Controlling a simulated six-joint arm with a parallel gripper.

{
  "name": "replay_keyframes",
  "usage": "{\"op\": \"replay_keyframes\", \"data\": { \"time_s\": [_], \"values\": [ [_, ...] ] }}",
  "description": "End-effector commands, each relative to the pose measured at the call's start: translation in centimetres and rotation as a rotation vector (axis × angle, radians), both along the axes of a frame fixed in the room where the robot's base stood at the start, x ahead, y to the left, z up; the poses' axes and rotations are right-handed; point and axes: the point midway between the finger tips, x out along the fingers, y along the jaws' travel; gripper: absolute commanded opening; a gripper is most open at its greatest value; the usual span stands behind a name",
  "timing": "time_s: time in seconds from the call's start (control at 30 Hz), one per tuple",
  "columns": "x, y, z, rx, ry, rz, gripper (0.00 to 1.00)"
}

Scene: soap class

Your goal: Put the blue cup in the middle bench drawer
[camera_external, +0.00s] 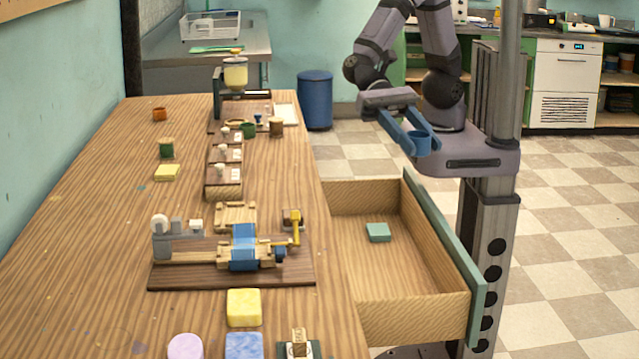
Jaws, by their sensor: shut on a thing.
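The blue cup (417,143) is held between the blue fingers of my gripper (412,138), high and at the far end of the open drawer. My gripper is shut on the cup, and the cup is clear of the bench and the drawer. The bench drawer (365,197) is pulled out to the right, with a teal front panel (450,250) and wooden walls. A small teal block (378,232) lies on its floor towards the bench side. Other drawers are not visible, so I cannot tell which one this is.
The wooden bench top (90,220) holds a wooden device with a blue band (243,247), several soap bars including a yellow one (244,307), a green cup (166,148) and an orange cup (159,114). Most of the drawer floor is free. A blue bin (315,100) stands behind.

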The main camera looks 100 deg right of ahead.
Motion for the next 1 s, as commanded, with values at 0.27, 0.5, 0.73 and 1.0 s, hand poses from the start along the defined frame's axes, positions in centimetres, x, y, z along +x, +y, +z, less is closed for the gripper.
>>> {"op": "replay_keyframes", "data": {
  "time_s": [0.27, 0.5, 0.73, 1.0],
  "values": [
    [1.4, 1.5, 2.3, 0.003, -0.003, -0.157, 0.18],
    [2.5, 2.2, 2.8, -0.003, 0.005, -0.256, 0.18],
    [2.5, 2.2, -0.5, -0.005, 0.007, -0.253, 0.18],
    [2.4, 2.1, -5.1, -0.005, 0.005, -0.253, 0.18]
  ]
}}
